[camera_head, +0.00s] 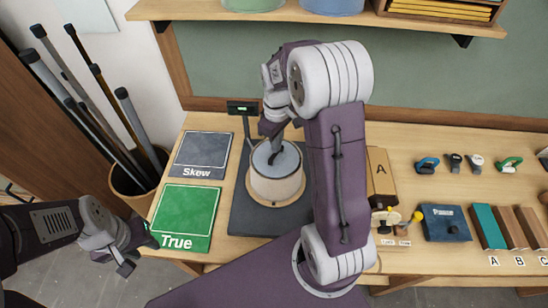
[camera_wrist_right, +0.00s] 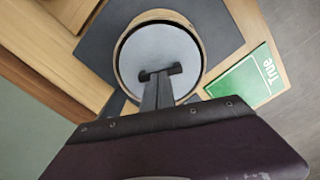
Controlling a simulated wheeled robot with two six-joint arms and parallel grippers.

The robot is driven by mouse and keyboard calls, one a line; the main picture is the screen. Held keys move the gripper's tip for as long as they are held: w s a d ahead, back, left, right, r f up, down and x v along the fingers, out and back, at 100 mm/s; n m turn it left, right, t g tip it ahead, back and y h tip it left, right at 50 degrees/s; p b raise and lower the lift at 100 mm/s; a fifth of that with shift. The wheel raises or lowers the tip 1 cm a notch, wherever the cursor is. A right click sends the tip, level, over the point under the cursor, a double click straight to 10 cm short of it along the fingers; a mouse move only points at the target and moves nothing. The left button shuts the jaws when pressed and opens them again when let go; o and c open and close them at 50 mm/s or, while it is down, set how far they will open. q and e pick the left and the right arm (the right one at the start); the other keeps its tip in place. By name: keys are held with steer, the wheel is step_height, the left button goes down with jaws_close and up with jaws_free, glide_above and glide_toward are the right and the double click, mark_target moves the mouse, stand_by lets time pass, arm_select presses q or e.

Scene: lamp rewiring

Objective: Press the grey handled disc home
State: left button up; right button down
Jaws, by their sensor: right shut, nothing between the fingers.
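The grey disc (camera_head: 287,160) lies in the round top of a cream drum (camera_head: 275,188), which stands on a dark mat. In the right wrist view the pale disc (camera_wrist_right: 160,45) sits inside the drum's rim. My right gripper (camera_head: 273,158) is shut with nothing between its fingers, pointing down at the middle of the disc. In the wrist view its fingertips (camera_wrist_right: 159,76) meet a dark crossbar, apparently the handle; I cannot tell whether they touch it. Whether the disc is fully seated cannot be told. My left gripper (camera_head: 135,257) is open and empty beside the table's front left.
A grey "Skew" panel (camera_head: 203,150) and green "True" panel (camera_head: 185,215) lie left of the dark mat (camera_head: 249,218). A small display (camera_head: 242,108) stands behind the drum. A box (camera_head: 380,172), blue case (camera_head: 445,223) and small tools lie right. A shelf (camera_head: 190,10) overhangs the back.

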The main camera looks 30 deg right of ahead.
steer(key=shift+f+b, duration=0.35)
steer(key=shift+f, duration=0.25)
steer(key=shift+s+f, duration=0.1)
stand_by(0.9)
step_height(320, 180, up, 7)
steer(key=p, duration=0.7)
steer(key=s+a+m+t, duration=0.3)
steer(key=s+a+m, duration=0.35)
steer(key=s, duration=0.35)
step_height(320, 180, down, 14)
steer(key=s+a+g+b, duration=0.1)
steer(key=s+b, duration=0.1)
steer(key=b, duration=1)
steer(key=shift+s+g+b, duration=0.3)
steer(key=shift+g+b, duration=0.05)
steer(key=shift+g, duration=0.05)
